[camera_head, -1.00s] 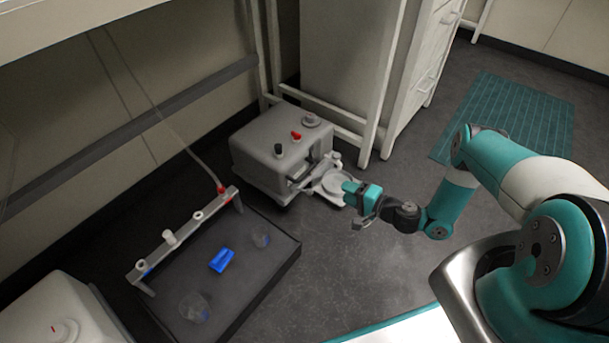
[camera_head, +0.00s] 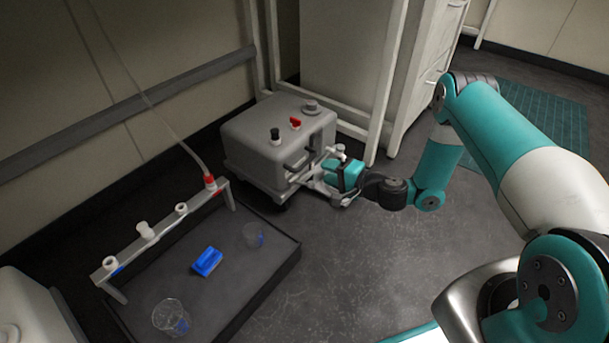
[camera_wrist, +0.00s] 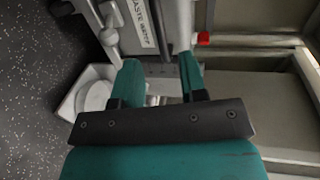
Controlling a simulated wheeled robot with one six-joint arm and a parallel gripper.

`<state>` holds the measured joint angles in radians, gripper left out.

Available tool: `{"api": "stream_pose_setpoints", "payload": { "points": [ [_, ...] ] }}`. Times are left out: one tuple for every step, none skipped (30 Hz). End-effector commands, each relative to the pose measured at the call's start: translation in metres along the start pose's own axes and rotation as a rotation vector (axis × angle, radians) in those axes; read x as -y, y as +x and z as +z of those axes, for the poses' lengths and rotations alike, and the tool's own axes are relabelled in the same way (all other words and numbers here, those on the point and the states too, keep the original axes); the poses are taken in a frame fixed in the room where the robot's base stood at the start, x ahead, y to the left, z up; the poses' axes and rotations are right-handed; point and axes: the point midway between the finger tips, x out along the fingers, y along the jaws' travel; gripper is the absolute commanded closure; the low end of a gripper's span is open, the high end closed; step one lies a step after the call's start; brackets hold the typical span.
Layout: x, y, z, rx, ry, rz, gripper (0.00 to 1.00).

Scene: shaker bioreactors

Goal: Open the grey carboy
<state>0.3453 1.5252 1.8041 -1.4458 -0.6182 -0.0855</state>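In the wrist view, my gripper's two teal fingers (camera_wrist: 159,72) stand apart in front of the carboy's labelled face (camera_wrist: 142,22). I see nothing clearly held between them. A red piece (camera_wrist: 203,38) shows just right of the fingers. The fingertips' exact contact is unclear.
A low dark tray (camera_head: 255,290) holds a blue block (camera_head: 207,261) and clear vessels. A rack with white and red caps (camera_head: 147,232) stands along its left edge. A white cabinet frame (camera_head: 385,95) rises behind the carboy. Grey floor is open at front.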

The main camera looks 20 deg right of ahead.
Motion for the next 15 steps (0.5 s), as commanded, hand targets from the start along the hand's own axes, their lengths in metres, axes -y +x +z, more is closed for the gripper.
{"api": "stream_pose_setpoints", "payload": {
  "points": [
    [-0.007, 0.005, 0.001, 0.001, -0.002, -0.001, 0.61],
    [-0.006, 0.013, 0.002, 0.005, -0.008, -0.002, 0.61],
    [-0.005, 0.023, 0.002, 0.006, -0.009, -0.003, 0.61],
    [-0.005, 0.029, 0.002, 0.005, -0.009, -0.002, 0.61],
    [-0.004, 0.036, 0.002, 0.005, -0.008, -0.004, 0.61],
    [-0.004, 0.044, 0.002, 0.005, -0.008, -0.003, 0.61],
    [-0.004, 0.05, 0.002, 0.004, -0.008, -0.002, 0.61],
    [-0.004, 0.056, 0.002, 0.003, -0.007, -0.003, 0.61],
    [-0.003, 0.062, 0.002, 0.003, -0.006, -0.003, 0.61],
    [-0.003, 0.067, 0.002, 0.003, -0.006, -0.004, 0.61],
    [-0.003, 0.071, 0.001, 0.002, -0.007, -0.002, 0.61],
    [-0.003, 0.075, 0.001, 0.002, -0.005, -0.002, 0.61],
    [-0.003, 0.079, 0.001, 0.002, -0.005, -0.001, 0.61],
    [-0.002, 0.081, 0.001, 0.002, -0.004, -0.001, 0.61],
    [-0.002, 0.084, 0.001, 0.001, -0.003, -0.001, 0.61]
  ]
}}
